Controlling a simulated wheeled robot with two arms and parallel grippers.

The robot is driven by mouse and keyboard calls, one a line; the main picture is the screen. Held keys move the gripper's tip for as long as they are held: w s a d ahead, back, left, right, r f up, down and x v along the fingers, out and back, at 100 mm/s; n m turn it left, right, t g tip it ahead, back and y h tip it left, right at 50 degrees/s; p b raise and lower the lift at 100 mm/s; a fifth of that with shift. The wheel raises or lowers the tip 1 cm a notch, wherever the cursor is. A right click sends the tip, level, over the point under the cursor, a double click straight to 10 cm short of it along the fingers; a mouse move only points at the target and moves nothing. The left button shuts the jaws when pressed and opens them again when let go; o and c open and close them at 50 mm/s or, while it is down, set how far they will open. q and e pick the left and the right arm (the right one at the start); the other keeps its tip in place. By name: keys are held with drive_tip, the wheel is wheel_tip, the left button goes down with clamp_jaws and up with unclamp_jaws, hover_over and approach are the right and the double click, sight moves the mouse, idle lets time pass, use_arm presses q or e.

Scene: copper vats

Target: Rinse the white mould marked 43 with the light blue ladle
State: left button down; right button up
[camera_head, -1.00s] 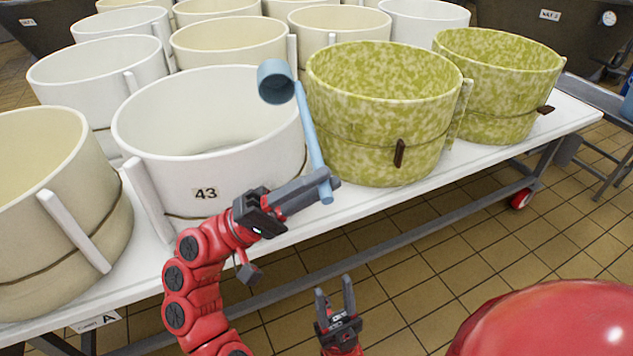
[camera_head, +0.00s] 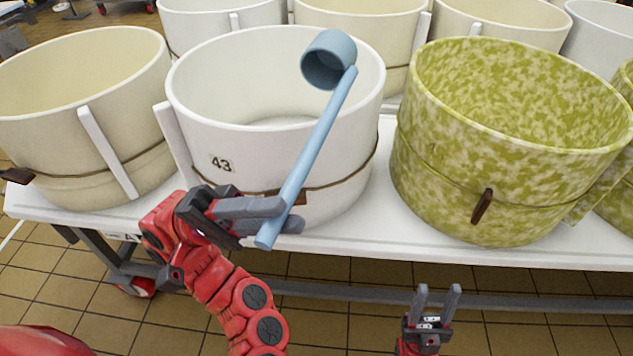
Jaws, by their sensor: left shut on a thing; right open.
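The white mould marked 43 (camera_head: 222,145) stands upright on the white table, its open top facing up and a brown cord around its lower part. My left gripper (camera_head: 285,218) is shut on the lower handle of the light blue ladle (camera_head: 318,140), in front of the mould. The ladle slants up and right, with its cup (camera_head: 329,58) at the upper end, tilted with its opening toward me. In the picture the cup overlaps the mould's opening; whether it is over it or in front is hard to tell. My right gripper (camera_head: 437,294) is open and empty, low in front of the table.
A cream mould (camera_head: 60,95) stands to the left and a green mottled mould (camera_head: 500,140) to the right. Several more moulds stand close behind. The white table's front edge (camera_head: 400,240) runs across, with tiled floor (camera_head: 350,330) below.

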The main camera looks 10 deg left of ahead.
use_arm(q)
drive_tip(key=w+d+r+n+t+y+p, duration=0.2)
drive_tip(key=w+r+n+t+p, duration=0.2)
drive_tip(key=w+r+n+p, duration=0.5)
drive_tip(key=w+d+r+n+t+y+p, duration=0.2)
drive_tip(key=w+r+n+t+p, duration=0.3)
drive_tip(key=p, duration=2.1)
drive_tip(key=w+d+r+n+t+y+p, duration=0.2)
drive_tip(key=w+r+n+t+p, duration=0.3)
drive_tip(key=w+r+n+p, duration=0.8)
wheel_tip(320, 180, up, 7)
drive_tip(key=d+p, duration=0.1)
drive_tip(key=p, duration=0.4)
drive_tip(key=shift+w+r, duration=0.2)
drive_tip(key=shift+w, duration=0.15)
